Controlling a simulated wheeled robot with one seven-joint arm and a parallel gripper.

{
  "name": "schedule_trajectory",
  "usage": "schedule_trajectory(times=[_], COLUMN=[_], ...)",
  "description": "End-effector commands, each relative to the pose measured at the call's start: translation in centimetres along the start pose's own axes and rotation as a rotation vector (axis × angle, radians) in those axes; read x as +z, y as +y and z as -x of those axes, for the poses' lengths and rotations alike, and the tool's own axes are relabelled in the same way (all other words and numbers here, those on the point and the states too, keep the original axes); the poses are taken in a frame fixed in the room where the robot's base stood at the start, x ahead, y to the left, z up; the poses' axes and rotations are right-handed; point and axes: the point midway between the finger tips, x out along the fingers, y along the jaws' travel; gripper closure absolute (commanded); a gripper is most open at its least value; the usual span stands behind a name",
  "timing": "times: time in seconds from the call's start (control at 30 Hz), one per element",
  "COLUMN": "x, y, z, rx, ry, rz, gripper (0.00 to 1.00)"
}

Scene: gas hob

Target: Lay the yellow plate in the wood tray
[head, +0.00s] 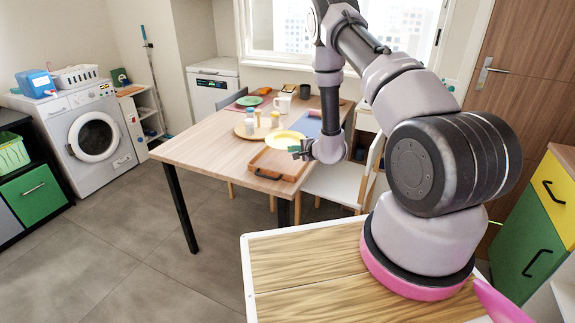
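My gripper (297,150) is at the plate's near right rim, above the tray's far right part. Its fingers are small and partly hidden by my wrist, so whether they grip the rim is unclear.
A round wooden board (249,131) with several small jars stands left of the plate. A blue mat (308,126), white mug (282,105) and green plate (249,101) are farther back. A white chair (340,184) stands at the right. The table's left front is clear.

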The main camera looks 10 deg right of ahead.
Motion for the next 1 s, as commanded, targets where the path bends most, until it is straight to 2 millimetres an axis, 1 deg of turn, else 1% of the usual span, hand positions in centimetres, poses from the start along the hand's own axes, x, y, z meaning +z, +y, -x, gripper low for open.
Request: schedule_trajectory(times=[0.03, 0.1, 0.27, 0.5, 0.8, 1.0], x=[-0.1, -0.2, -0.4, -0.8, -0.8, -0.9], y=[0.9, 1.7, 2.7, 5.8, 6.1, 6.7], z=[-0.4, -0.8, -1.3, -2.6, -2.8, -3.0], rx=[0.001, 0.0, -0.002, 0.0, -0.002, 0.001], ry=[0.0, 0.0, 0.001, 0.0, 0.0, 0.0], rz=[-0.001, -0.001, -0.001, -0.002, 0.0, 0.0], gripper=[1.0, 1.0, 1.0, 1.0, 1.0, 1.0])
